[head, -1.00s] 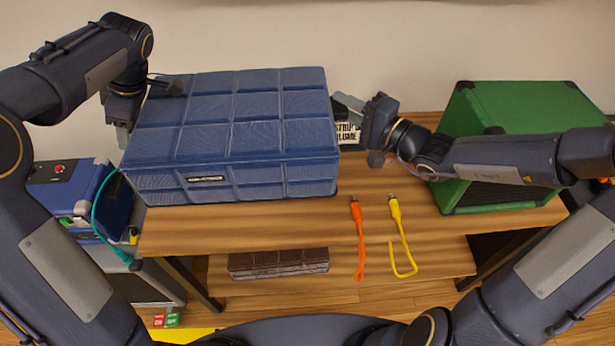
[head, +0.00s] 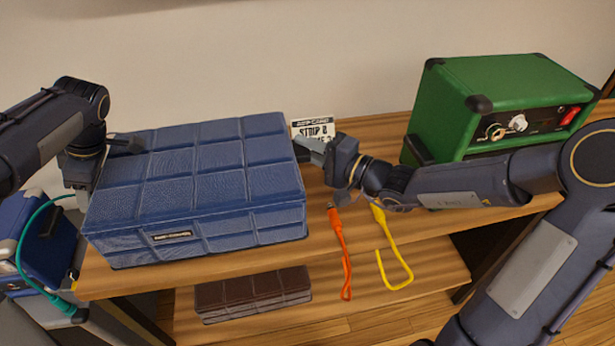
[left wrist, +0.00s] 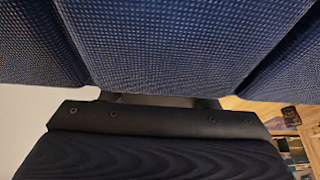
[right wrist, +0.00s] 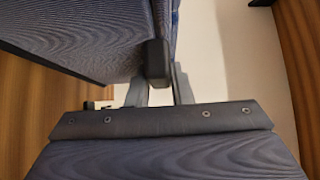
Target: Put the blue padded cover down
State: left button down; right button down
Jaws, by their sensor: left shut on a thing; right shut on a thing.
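The blue padded cover (head: 200,185) is a quilted, box-shaped thing with a small label on its front. It is level over the left part of the wooden table (head: 440,225); I cannot tell whether its underside touches the top. My left gripper (head: 102,152) is shut on its left side, and its blue fabric (left wrist: 160,50) fills the left wrist view. My right gripper (head: 308,150) is shut at its right side. In the right wrist view, the right fingers (right wrist: 160,85) meet a black tab (right wrist: 157,60) on the cover. The left fingertips are mostly hidden.
A green amplifier (head: 490,100) stands at the back right. A white sign card (head: 313,124) is behind the cover. A brown case (head: 253,293) is on the lower shelf.

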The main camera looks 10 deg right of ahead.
aim_at(105, 175)
pick_arm(q)
jog(key=shift+f, duration=0.1)
pick_arm(e)
jog(key=shift+f, duration=0.1)
